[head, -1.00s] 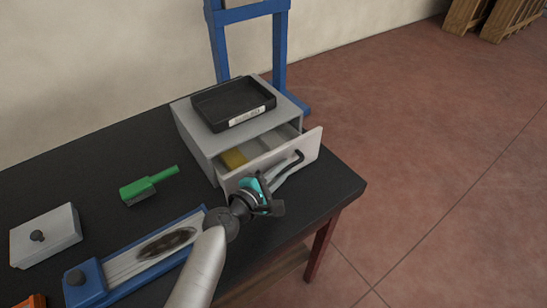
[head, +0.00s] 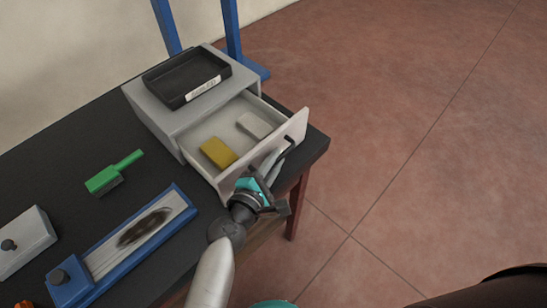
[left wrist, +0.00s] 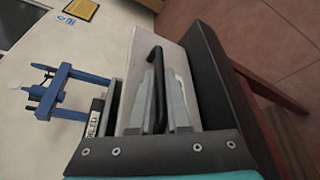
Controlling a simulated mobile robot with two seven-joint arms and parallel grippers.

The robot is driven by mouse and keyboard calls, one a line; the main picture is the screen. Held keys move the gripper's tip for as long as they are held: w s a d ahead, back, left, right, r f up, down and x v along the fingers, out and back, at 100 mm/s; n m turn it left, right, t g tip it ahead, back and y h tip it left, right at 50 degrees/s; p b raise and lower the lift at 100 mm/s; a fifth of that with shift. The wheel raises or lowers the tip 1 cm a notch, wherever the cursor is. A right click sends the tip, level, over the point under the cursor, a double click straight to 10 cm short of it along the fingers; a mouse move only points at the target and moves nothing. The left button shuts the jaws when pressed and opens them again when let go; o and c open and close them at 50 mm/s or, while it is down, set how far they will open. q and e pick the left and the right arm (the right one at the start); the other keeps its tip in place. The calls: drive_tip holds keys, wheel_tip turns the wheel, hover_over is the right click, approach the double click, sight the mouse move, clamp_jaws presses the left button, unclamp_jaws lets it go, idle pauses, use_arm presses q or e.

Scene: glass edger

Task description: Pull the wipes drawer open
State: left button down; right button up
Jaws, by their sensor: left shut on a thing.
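The wipes drawer (head: 292,142) is pulled well out of its grey cabinet (head: 150,112) on the black table. Inside it lie a yellow block (head: 218,152) and a whitish block (head: 254,125), in separate places. My left gripper (head: 278,160) is at the drawer front, shut on the dark bar handle. In the left wrist view the handle (left wrist: 158,62) runs between the two grey fingers (left wrist: 160,100), with the pale drawer front behind it. My right gripper is not in view.
A black labelled tray (head: 186,80) rests on the cabinet. A green brush (head: 113,173), a blue-framed board (head: 130,240) with a dark smear and a grey box with a knob (head: 25,243) lie to the left. Open floor is at the right.

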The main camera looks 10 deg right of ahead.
use_arm(q)
drive_tip(key=c, duration=1.2)
unclamp_jaws()
drive_tip(key=shift+o, duration=0.2)
drive_tip(key=shift+s+a, duration=0.4)
drive_tip(key=shift+s, duration=0.1)
drive_tip(key=v, duration=1.4)
drive_tip(key=shift+b, duration=0.4)
